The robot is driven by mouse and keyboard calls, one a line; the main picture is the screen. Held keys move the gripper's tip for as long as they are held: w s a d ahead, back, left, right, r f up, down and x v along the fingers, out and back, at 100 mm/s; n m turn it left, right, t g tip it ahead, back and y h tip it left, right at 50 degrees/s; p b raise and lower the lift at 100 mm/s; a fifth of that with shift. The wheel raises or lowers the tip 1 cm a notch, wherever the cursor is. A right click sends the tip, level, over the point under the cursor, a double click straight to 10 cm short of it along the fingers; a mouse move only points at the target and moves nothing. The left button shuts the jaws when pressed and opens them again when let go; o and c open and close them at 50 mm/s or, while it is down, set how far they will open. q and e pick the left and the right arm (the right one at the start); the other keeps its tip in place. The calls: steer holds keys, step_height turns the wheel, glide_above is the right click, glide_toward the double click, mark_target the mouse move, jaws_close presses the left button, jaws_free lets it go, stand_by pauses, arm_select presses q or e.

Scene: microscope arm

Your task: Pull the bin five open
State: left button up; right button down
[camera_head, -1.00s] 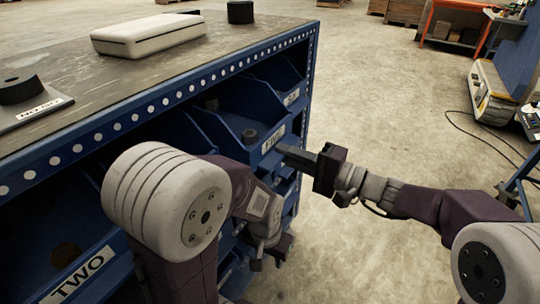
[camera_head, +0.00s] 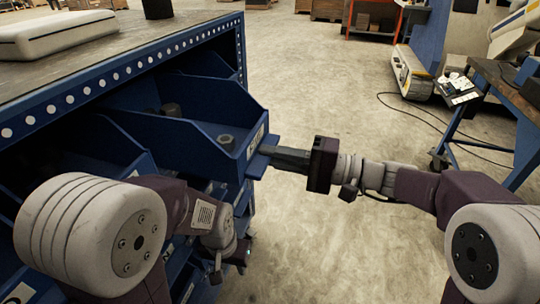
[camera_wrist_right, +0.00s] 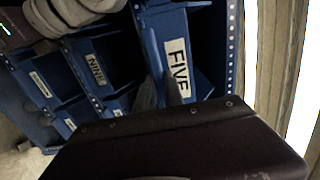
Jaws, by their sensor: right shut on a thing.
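Bin five (camera_head: 190,143) is a blue bin in the rack, with a dark nut (camera_head: 226,141) inside. Its front stands out past the rack's corner post in the head view. Its FIVE label (camera_wrist_right: 179,66) is readable in the right wrist view. My right gripper (camera_head: 268,157) is shut on the front lip of bin five; its fingers also show beside the label in the right wrist view (camera_wrist_right: 160,93). The exact grip is partly hidden. My left gripper (camera_head: 229,262) is low in front of the rack, fingers spread and apparently empty.
The blue rack (camera_head: 120,71) has more bins below, including one labelled NINE (camera_wrist_right: 97,69). A white case (camera_head: 60,35) lies on its top. My left arm covers the lower bins. Floor to the right is clear up to a blue-legged table (camera_head: 500,100).

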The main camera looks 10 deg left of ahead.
steer(key=c, duration=1.4)
jaws_free()
steer(key=shift+c, duration=0.2)
steer(key=d+p, duration=0.2)
steer(key=d, duration=0.7)
steer(key=shift+s+p, duration=0.3)
steer(key=shift+s, duration=0.05)
